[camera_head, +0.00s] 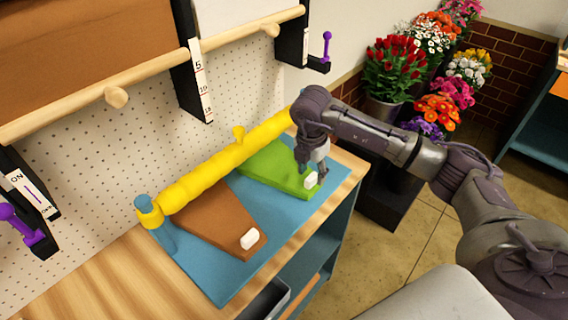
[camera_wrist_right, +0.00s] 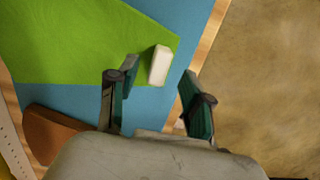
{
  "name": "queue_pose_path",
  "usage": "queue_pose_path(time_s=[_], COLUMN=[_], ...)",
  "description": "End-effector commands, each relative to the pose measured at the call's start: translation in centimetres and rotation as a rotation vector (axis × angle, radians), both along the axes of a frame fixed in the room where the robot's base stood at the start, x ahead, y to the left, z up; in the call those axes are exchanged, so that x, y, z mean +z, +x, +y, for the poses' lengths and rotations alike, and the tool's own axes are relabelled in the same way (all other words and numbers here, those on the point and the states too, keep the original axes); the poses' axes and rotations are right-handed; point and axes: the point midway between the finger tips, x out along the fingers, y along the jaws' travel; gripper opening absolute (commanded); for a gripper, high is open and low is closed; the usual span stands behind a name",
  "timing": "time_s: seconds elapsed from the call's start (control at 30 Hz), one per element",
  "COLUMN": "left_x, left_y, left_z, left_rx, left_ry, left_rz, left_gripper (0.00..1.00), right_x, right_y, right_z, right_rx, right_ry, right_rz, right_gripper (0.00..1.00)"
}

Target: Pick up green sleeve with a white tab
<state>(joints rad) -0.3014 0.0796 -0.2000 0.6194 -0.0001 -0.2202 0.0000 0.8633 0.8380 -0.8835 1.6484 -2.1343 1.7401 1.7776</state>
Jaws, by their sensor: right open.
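The green sleeve (camera_head: 272,168) lies flat on a blue mat (camera_head: 225,285) at the right end of the bench. Its white tab (camera_head: 311,180) is at its near right corner. My right gripper (camera_head: 322,178) is above that corner, close to the tab. In the right wrist view the green sleeve (camera_wrist_right: 75,40) fills the upper left, and the white tab (camera_wrist_right: 159,66) shows just beyond and between the open fingers (camera_wrist_right: 158,88). The fingers hold nothing. Whether they touch the mat is unclear. My left gripper is out of view.
A brown sleeve (camera_head: 215,218) with its own white tab (camera_head: 249,239) lies left of the green one. A yellow roll (camera_head: 215,170) on a blue post (camera_head: 160,235) runs behind both. A pegboard wall (camera_head: 140,140) stands behind. Flower buckets (camera_head: 385,108) stand beyond the bench's right end.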

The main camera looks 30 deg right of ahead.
Motion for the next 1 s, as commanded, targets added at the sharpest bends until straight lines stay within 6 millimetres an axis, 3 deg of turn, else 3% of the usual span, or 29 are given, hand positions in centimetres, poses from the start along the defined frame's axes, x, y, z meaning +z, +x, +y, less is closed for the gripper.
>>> queue_pose_path(time_s=[0.2, 0.43, 0.73, 1.0], left_x=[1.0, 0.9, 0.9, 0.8], left_y=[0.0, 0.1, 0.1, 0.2], left_z=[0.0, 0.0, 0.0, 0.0], left_rx=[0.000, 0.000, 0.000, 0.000], left_ry=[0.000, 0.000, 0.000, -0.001], left_rz=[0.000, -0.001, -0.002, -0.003], left_gripper=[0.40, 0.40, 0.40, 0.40], right_x=[-2.2, -2.4, -2.3, -2.3], right_y=[0.1, 0.2, 0.2, 0.2], right_z=[-0.2, -0.2, -0.2, -0.2], right_rx=[-0.001, 0.000, 0.000, 0.000], right_ry=[0.000, 0.001, 0.002, 0.001], right_rz=[0.000, -0.003, -0.001, -0.003], right_gripper=[0.50, 0.50, 0.00, 0.00])
